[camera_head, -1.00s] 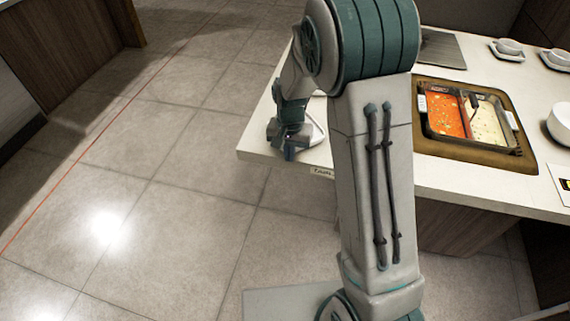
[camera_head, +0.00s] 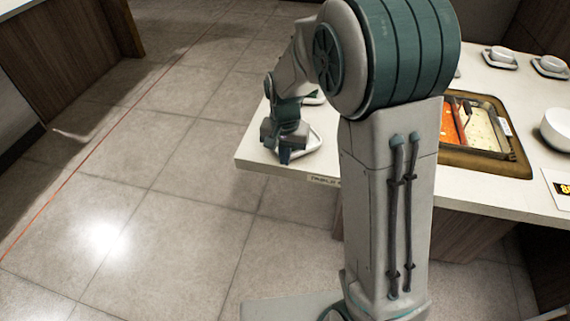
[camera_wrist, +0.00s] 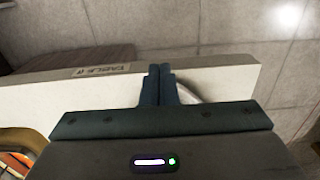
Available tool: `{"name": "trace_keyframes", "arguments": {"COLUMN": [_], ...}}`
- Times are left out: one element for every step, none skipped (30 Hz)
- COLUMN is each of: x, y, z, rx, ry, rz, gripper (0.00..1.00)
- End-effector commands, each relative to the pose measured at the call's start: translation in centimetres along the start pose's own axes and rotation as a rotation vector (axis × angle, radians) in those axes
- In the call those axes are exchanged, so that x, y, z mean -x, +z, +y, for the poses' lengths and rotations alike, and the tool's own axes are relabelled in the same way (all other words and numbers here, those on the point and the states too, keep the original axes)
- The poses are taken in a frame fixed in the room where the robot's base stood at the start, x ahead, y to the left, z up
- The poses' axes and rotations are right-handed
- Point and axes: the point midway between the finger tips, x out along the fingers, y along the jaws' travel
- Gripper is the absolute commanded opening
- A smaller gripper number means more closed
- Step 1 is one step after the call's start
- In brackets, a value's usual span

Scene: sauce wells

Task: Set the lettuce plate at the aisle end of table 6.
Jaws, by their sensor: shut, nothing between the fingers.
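My gripper (camera_head: 285,157) is low over the left, aisle-side end of the white table (camera_head: 255,150). In the wrist view its two fingers (camera_wrist: 160,70) are shut together with nothing between them. A white plate (camera_head: 314,139) lies on the table just right of the gripper, near the front edge. In the wrist view part of a pale round rim (camera_wrist: 187,93) shows beside the fingers. The fingers and palm hide most of it, and I cannot make out lettuce. A table label (camera_head: 323,181) is on the front edge; it also shows in the wrist view (camera_wrist: 101,71).
A two-part sauce pot (camera_head: 485,128) sits in a brown surround, partly behind my arm. White bowls (camera_head: 500,54) and a larger bowl (camera_head: 557,128) stand to the right. The tiled aisle (camera_head: 150,190) on the left is clear, with a red floor line (camera_head: 90,160).

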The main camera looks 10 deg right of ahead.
Motion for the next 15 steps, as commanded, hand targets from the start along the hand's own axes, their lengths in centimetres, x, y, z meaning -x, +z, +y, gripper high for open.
{"name": "trace_keyframes", "arguments": {"x": [1.2,1.7,2.2,2.6,3.0,3.4,3.6,3.8,3.9,4.0,4.1,4.1,4.1,4.1,4.1], "y": [0.0,0.1,0.1,0.1,0.1,0.1,0.1,0.1,0.1,0.1,0.1,0.1,0.1,0.1,0.1], "z": [-0.2,-0.2,-0.3,-0.3,-0.3,-0.2,-0.2,-0.2,-0.2,-0.2,-0.1,-0.1,-0.1,-0.1,-0.1], "rx": [0.004,0.005,0.006,0.006,0.006,0.005,0.005,0.005,0.004,0.004,0.003,0.003,0.003,0.003,0.002], "ry": [-0.003,-0.003,-0.002,-0.001,-0.002,-0.001,-0.001,-0.001,-0.001,-0.001,0.0,0.0,0.0,0.0,0.0], "rz": [0.004,0.004,0.003,0.002,0.003,0.002,0.002,0.002,0.001,0.001,0.001,0.0,0.0,0.0,0.0], "gripper": [0.0,0.0,0.0,0.0,0.0,0.0,0.0,0.0,0.0,0.0,0.0,0.0,0.0,0.0,0.0]}}
